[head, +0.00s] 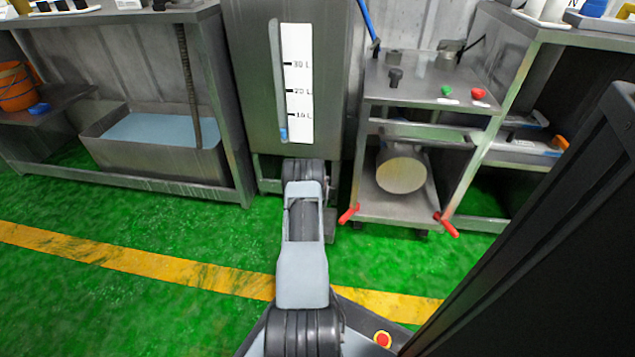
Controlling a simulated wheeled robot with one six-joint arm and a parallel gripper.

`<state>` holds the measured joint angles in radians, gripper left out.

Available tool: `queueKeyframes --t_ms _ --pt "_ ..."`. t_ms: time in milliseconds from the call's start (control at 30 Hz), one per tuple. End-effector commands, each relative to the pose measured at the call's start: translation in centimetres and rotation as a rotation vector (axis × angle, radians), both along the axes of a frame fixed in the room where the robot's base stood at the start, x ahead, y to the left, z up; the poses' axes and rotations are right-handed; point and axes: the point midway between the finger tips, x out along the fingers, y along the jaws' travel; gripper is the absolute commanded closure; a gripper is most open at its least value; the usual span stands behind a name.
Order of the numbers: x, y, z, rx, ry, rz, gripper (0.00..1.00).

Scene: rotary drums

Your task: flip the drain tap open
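No drain tap can be made out in the head view. A grey metal tank (245,75) stands at the top centre, with a white level scale (299,75) on its front. A blue mark (283,134) shows low in the scale's tube, below the lowest marked line. My arm reaches forward from the bottom of the picture to the tank's lower front, covering part of the area under it. My gripper cannot be seen; it is hidden beyond the arm's far links.
A wheeled metal cart (425,95) with a drum (402,172) and red levers (447,225) (348,214) stands right of the tank. A bench (228,130) with a basin (150,165) stands left. The green floor (130,285) at left is clear.

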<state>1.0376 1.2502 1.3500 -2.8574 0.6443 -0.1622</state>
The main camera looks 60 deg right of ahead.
Motion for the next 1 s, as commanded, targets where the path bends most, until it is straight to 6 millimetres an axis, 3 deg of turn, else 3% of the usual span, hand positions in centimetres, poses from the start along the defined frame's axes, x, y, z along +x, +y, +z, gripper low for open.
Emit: queueKeyframes --t_ms 367,400,633,1000 --pt "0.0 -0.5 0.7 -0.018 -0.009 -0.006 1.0" --pt "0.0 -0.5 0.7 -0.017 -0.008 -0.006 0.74" --pt "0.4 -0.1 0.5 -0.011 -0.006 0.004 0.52" --pt "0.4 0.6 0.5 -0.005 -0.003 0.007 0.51"
